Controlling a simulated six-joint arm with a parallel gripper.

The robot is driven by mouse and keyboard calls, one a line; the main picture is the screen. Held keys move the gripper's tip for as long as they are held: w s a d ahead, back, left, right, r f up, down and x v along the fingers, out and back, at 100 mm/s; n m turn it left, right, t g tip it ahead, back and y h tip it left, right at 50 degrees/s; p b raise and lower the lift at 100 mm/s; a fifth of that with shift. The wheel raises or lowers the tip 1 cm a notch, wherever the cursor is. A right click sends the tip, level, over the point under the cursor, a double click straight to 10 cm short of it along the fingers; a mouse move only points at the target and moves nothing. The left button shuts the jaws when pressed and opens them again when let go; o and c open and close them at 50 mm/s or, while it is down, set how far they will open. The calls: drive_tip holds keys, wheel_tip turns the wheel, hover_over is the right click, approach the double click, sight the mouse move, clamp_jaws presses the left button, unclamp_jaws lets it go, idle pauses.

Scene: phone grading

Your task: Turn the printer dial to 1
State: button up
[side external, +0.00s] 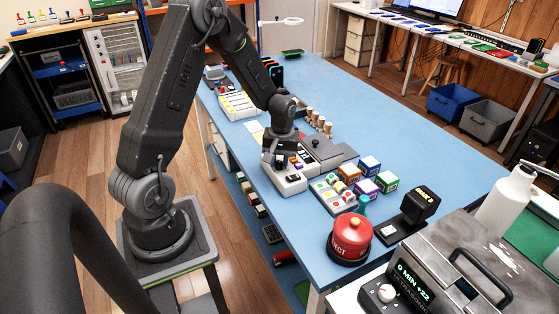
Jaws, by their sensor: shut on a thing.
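My gripper (283,160) points down at a small white and dark device (290,184) near the left edge of the blue table, which looks like the printer. The fingers are shut on a small part on top of this device, apparently its dial. The dial is mostly hidden by the fingers, and its pointer and numbers are too small to read.
A grey box (325,148) stands close behind the gripper, with wooden stamps (317,122) beyond. The table's far right side is clear.

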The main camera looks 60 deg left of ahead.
drive_tip(key=shift+n, duration=0.6)
drive_tip(key=o, duration=0.9)
drive_tip(key=shift+r, duration=0.1)
drive_tip(key=r, duration=1.3)
drive_tip(key=shift+w+d+r, duration=0.2)
drive_tip(key=shift+w+r, duration=0.15)
